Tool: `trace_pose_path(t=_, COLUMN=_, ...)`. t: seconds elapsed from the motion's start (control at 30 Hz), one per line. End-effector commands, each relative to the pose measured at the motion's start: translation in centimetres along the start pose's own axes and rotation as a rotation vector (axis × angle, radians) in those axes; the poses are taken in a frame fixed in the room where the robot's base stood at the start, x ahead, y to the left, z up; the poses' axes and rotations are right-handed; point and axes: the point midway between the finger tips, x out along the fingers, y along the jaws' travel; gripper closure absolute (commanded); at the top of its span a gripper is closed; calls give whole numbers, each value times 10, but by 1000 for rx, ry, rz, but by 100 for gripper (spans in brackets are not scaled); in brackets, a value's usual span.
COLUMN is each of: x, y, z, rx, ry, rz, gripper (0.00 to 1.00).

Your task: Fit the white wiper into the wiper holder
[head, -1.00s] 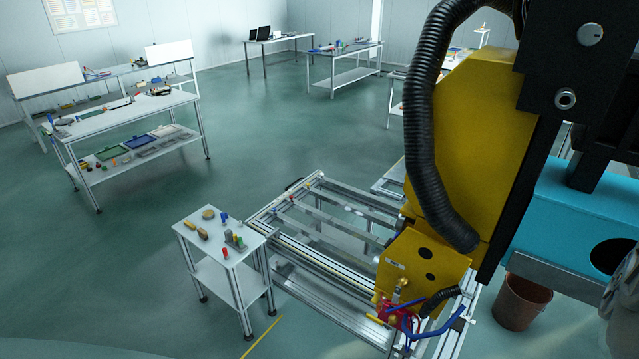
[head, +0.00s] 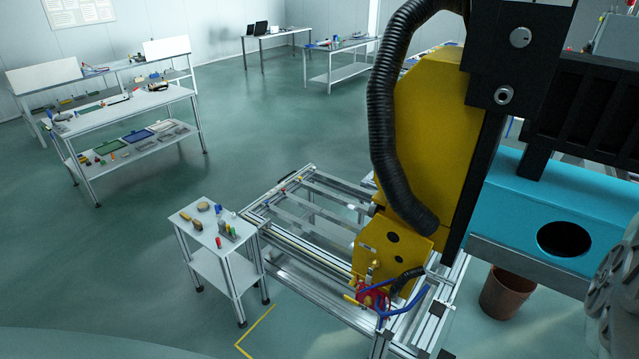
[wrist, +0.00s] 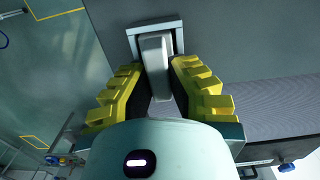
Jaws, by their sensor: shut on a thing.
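In the wrist view my gripper (wrist: 157,72) has its two ridged yellow fingers on either side of a pale, slim block, which looks like the white wiper (wrist: 156,52). The fingers are shut on it. Its far end lies at a light grey U-shaped frame (wrist: 134,33), which may be the wiper holder, on a dark grey panel. I cannot tell whether the wiper is inside the frame or only in front of it. The wiper's near end is partly hidden by my gripper's body. My gripper, the wiper and the holder cannot be made out in the head view.
In the head view a yellow machine (head: 432,140) with a black hose stands close ahead, beside a turquoise beam (head: 545,205). An aluminium frame (head: 300,225) and a small side table (head: 212,225) stand left of it. A brown bucket (head: 506,293) is on the floor.

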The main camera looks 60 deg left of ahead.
Motion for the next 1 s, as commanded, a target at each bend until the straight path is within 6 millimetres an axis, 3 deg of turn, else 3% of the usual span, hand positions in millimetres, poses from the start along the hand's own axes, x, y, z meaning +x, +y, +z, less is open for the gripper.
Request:
trace_pose_path(t=0.13, x=4, y=0, z=0, rx=-1, ry=0, rz=0, gripper=100)
trace_pose_path(t=0.17, x=4, y=0, z=0, rx=-1, ry=0, rz=0, gripper=82)
trace_pose_path(t=0.37, x=3, y=0, z=0, rx=-1, ry=0, rz=0, gripper=62)
trace_pose_path(t=0.77, x=-2, y=-1, z=1, rx=-1, ry=-2, rz=-3, gripper=62)
trace_pose_path(t=1.0, x=-25, y=0, z=2, rx=0, ry=-8, rz=-4, gripper=62)
